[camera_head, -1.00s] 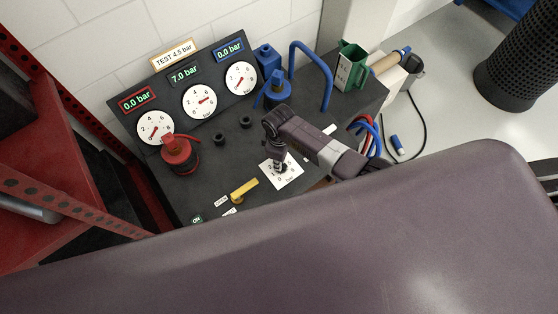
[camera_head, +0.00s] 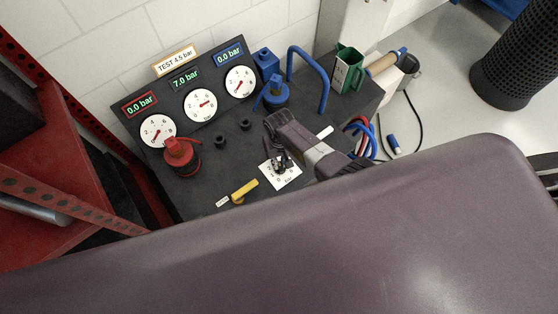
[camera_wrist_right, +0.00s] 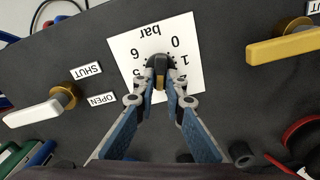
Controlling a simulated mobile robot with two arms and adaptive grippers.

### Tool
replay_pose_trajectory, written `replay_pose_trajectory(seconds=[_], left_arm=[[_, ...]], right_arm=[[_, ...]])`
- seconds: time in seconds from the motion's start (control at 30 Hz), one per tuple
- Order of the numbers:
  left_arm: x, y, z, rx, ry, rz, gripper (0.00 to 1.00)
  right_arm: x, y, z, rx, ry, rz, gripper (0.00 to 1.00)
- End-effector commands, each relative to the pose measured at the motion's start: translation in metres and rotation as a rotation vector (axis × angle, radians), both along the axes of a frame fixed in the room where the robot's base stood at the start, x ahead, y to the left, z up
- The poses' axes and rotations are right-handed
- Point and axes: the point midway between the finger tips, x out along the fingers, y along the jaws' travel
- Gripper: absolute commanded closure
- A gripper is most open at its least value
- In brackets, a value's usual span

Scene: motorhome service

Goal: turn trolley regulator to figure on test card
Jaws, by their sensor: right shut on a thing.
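The regulator knob (camera_wrist_right: 159,64) is dark and stands on a white dial plate (camera_wrist_right: 124,50) marked in bar. My right gripper (camera_wrist_right: 160,88) is shut on the knob. In the head view the right gripper (camera_head: 279,160) comes down over the dial plate (camera_head: 290,181) and hides most of the knob. The test card (camera_head: 175,60) reads TEST 4.5 bar. The middle gauge (camera_head: 201,104) has a display (camera_head: 186,79) reading 7.0 bar. The red-framed and blue-framed displays both read 0.0 bar. My left gripper is not in view.
A yellow lever (camera_head: 245,190) lies left of the dial plate. A white lever (camera_wrist_right: 30,113) sits by SHUT and OPEN labels.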

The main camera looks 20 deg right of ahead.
Motion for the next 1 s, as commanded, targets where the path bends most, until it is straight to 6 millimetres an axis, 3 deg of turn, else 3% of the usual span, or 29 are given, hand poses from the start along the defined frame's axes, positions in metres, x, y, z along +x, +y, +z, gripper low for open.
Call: replay_pose_trajectory(seconds=[0.6,1.0], left_arm=[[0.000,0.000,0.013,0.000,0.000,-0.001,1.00],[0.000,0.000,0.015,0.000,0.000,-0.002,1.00]], right_arm=[[-0.003,-0.004,0.000,0.001,0.003,-0.567,1.00],[-0.003,-0.005,0.000,0.000,0.002,-0.791,1.00]])
